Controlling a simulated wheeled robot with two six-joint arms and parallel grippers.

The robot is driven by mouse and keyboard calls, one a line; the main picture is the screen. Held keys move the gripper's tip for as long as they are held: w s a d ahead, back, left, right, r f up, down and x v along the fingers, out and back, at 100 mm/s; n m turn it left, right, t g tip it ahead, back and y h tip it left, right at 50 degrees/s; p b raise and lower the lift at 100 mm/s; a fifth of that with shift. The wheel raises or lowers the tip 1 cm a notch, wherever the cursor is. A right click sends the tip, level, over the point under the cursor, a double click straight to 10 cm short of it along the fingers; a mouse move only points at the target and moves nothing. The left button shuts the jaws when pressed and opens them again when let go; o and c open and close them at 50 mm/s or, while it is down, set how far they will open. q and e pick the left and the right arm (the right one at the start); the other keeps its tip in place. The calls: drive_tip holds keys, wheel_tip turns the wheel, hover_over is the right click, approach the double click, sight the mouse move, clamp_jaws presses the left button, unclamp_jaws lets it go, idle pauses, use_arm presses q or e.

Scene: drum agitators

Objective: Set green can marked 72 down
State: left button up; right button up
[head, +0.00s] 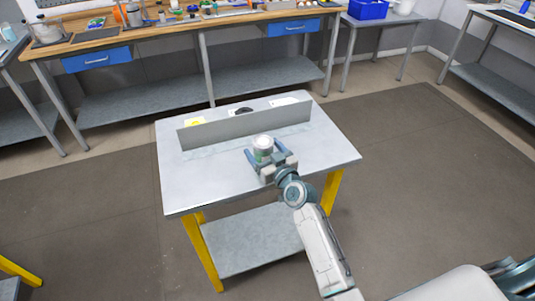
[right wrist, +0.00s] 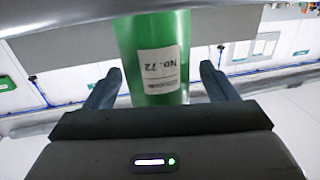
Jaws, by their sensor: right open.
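The green can (right wrist: 158,50) fills the middle of the right wrist view, with a white label reading NO. 72 upside down in that picture. In the head view the can (head: 263,143) shows its pale top and stands at the grey table (head: 335,158), in front of the upright grey panel. My right gripper (head: 264,156) is open, with one finger on each side of the can. In the right wrist view gaps show between the can and both fingers (right wrist: 160,88). The can's base is hidden by the gripper in the head view. My left gripper is not in view.
A long grey panel (head: 225,132) stands across the table, behind the can. Behind it lie a yellow item (head: 195,121), a dark item (head: 243,111) and a white item (head: 283,101). The table's left front is bare. A cluttered wooden workbench (head: 170,30) stands farther back.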

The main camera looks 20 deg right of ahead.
drive_tip(key=b+v, duration=0.3)
drive_tip(key=v, duration=0.9)
drive_tip(key=s+d+f+m+g+h, duration=0.1)
drive_tip(key=s+d+f+g, duration=0.1)
drive_tip(key=f, duration=0.9)
drive_tip(key=s+d+f+g+h, duration=0.1)
drive_tip(key=d+f+g+h, duration=0.1)
drive_tip(key=f, duration=0.9)
drive_tip(key=s+d+f+g, duration=0.2)
drive_tip(key=s+f+g, duration=0.2)
drive_tip(key=s+f, duration=0.9)
drive_tip(key=s+d+f+m+g+h, duration=0.1)
drive_tip(key=s+f+g, duration=0.3)
drive_tip(key=s+f, duration=0.9)
wheel_tip(320, 180, down, 7)
drive_tip(key=shift+d+r+g, duration=0.1)
drive_tip(key=shift+d+g, duration=0.3)
drive_tip(key=shift+d, duration=0.1)
drive_tip(key=shift+o, duration=0.3)
drive_tip(key=s+f+g, duration=0.1)
drive_tip(key=s+f, duration=0.2)
drive_tip(key=s, duration=0.6)
drive_tip(key=s+d+f+g, duration=0.1)
drive_tip(key=s+f+g, duration=0.1)
drive_tip(key=s, duration=0.6)
drive_tip(key=shift+s+d+f+g+h, duration=0.2)
drive_tip(key=shift+s+f+g+h, duration=0.15)
drive_tip(key=shift+f, duration=0.45)
